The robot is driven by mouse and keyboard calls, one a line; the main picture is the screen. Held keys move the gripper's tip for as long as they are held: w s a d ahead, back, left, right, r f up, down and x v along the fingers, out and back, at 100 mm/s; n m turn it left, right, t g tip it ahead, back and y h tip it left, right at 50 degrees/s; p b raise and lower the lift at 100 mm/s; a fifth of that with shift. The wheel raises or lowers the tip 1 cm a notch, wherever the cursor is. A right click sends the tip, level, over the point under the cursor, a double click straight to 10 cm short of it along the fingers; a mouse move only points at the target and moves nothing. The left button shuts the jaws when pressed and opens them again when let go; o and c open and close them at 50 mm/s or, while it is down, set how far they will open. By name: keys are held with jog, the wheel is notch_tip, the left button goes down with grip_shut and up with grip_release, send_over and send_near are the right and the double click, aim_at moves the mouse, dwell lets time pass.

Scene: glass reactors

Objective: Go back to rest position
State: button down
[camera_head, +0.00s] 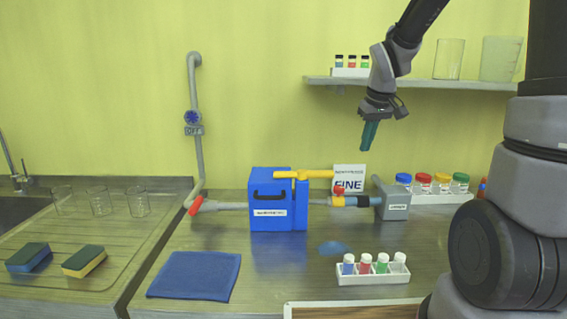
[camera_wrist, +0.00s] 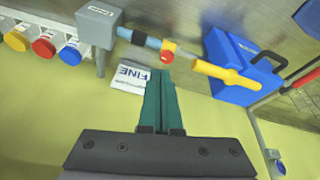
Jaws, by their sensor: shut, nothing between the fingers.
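My gripper (camera_head: 368,136) hangs in the air in front of the wall, right of the picture's middle in the head view. Its green fingers point down and are shut with nothing between them. In the wrist view the two shut fingers (camera_wrist: 161,90) lie side by side. Below the gripper, apart from it, a white sign (camera_head: 349,178) reading "FINE" stands behind the pipework. A blue box (camera_head: 278,213) with a yellow lever stands on the counter, lower left of the gripper.
A shelf (camera_head: 430,83) with small vials, a glass beaker (camera_head: 449,59) and a jug (camera_head: 500,59) is close by the gripper. A grey block (camera_head: 394,203) and a white vial rack (camera_head: 372,278) stand on the counter. A blue cloth (camera_head: 195,277) lies front left.

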jog(key=s+d+r+m+t, duration=0.1)
jog(key=s+r+m, duration=0.2)
jog(key=s+r, duration=0.3)
jog(key=s+d+r+m+t+y, duration=0.1)
jog(key=s+r+m, duration=0.3)
jog(key=s, duration=1)
notch_tip(320, 180, up, 3)
jog(key=shift+s+r+t+y, duration=0.1)
jog(key=shift+s+t+y, duration=0.15)
jog(key=shift+t, duration=0.35)
jog(key=shift+w, duration=0.1)
